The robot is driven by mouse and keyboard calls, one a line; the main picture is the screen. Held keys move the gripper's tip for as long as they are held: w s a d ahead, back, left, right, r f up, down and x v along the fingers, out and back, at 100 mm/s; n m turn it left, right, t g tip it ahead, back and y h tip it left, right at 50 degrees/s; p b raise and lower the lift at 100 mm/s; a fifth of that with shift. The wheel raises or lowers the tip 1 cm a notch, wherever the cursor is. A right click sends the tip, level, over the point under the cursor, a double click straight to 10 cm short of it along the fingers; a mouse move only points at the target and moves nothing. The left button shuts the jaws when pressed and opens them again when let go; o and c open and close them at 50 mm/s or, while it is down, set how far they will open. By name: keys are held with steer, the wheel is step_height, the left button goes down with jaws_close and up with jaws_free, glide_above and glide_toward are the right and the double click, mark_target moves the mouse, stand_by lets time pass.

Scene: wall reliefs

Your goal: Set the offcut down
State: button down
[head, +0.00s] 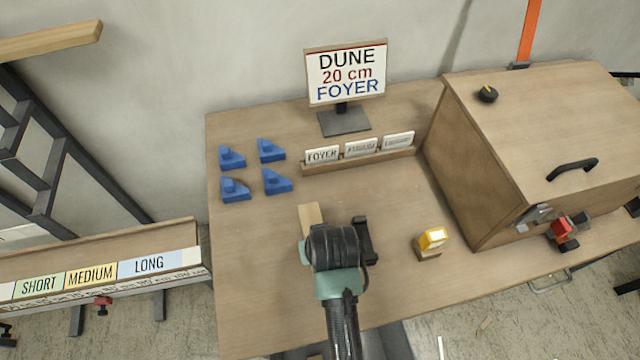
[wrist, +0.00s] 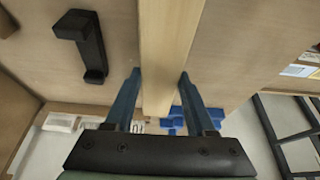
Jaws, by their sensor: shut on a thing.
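The offcut (wrist: 168,45) is a pale wooden strip. In the wrist view it runs between the two blue fingers of my gripper (wrist: 160,78), which is shut on it. In the head view only a short end of the offcut (head: 310,214) shows past my gripper (head: 335,245); my wrist hides the rest. The offcut is over the left-middle part of the wooden bench (head: 260,310). I cannot tell whether it touches the bench top.
A black bracket-like piece (head: 366,240) lies close right of my gripper. Several blue blocks (head: 277,181) sit at the back left. A card rack (head: 360,158), sign (head: 345,75), yellow-topped block (head: 432,240) and large wooden box (head: 540,130) stand around. The front-left bench is clear.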

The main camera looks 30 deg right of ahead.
steer(key=shift+f, duration=1.85)
steer(key=shift+f+b, duration=0.2)
steer(key=shift+b, duration=0.1)
steer(key=shift+c, duration=1.2)
jaws_free()
steer(key=shift+r, duration=0.1)
steer(key=p+v, duration=0.2)
steer(key=v, duration=1)
steer(key=shift+r, duration=0.1)
